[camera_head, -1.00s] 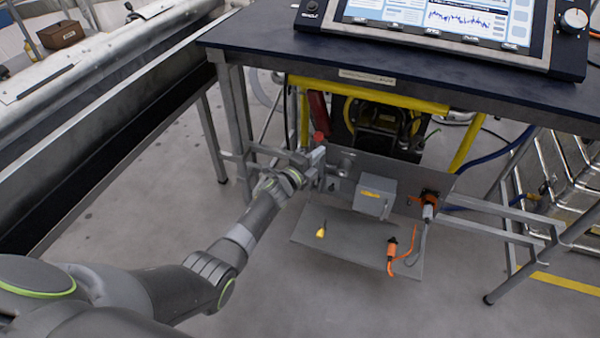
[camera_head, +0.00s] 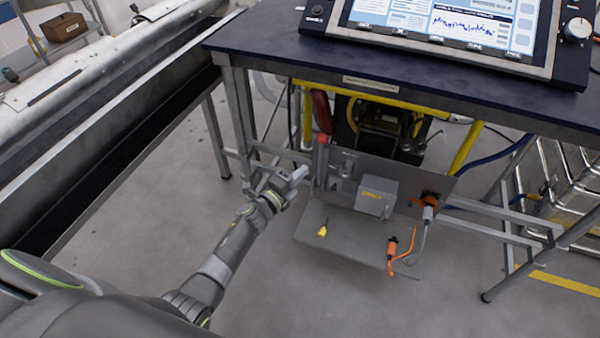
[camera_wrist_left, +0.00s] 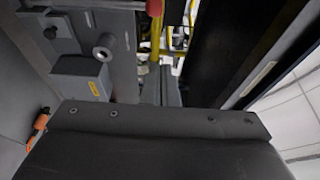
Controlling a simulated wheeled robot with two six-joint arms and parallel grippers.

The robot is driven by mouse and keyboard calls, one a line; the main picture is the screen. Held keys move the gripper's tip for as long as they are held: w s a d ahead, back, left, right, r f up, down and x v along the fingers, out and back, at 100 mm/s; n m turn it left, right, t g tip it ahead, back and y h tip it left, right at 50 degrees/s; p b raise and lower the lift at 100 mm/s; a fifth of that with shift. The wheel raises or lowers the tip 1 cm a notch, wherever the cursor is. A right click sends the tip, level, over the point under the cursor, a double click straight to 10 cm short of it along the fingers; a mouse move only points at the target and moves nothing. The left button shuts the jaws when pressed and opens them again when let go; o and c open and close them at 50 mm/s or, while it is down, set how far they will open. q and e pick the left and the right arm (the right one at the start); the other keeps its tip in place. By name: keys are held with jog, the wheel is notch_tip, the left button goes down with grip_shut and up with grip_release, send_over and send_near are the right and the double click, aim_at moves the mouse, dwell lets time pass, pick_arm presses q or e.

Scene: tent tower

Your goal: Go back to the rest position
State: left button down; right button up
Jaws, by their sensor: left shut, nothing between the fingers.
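My left gripper (camera_head: 298,175) is shut and empty. It is in the head view, left of the metal panel (camera_head: 350,160) under the dark table (camera_head: 400,75), apart from the red-topped post (camera_head: 321,155). In the left wrist view the dark body of my gripper fills the lower part, and its fingertips are hard to make out. The panel (camera_wrist_left: 110,40) and a grey box (camera_wrist_left: 80,78) show beyond it. My right gripper is not in view.
A grey box (camera_head: 376,196) and an orange plug (camera_head: 430,198) are on the panel. A shelf (camera_head: 340,238) below holds a yellow piece (camera_head: 323,231) and an orange connector (camera_head: 392,246). Yellow bars (camera_head: 465,150) frame the space under the table. The floor (camera_head: 330,300) in front is clear.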

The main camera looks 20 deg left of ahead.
pick_arm(q)
jog(key=s+a+f+n+g+y+p, duration=0.35)
jog(key=s+f+n, duration=0.25)
jog(key=s+f, duration=0.4)
jog(key=s+a+f+n+g+y+p, duration=0.25)
jog(key=s+a+f+n, duration=0.35)
jog(key=s+f, duration=0.4)
jog(key=s+f+n+g+p, duration=0.1)
jog(key=s+f+n+g, duration=0.2)
jog(key=s, duration=0.8)
jog(key=s+f+n+g+p, duration=0.1)
jog(key=s+f+n+g, duration=0.2)
jog(key=s, duration=0.9)
jog(key=s+f+n+g+y+p, duration=0.1)
jog(key=s+f+n+g, duration=0.2)
jog(key=s, duration=0.9)
jog(key=shift+a+f+n+g, duration=0.4)
jog(key=shift+f+n, duration=0.1)
jog(key=shift+n, duration=0.3)
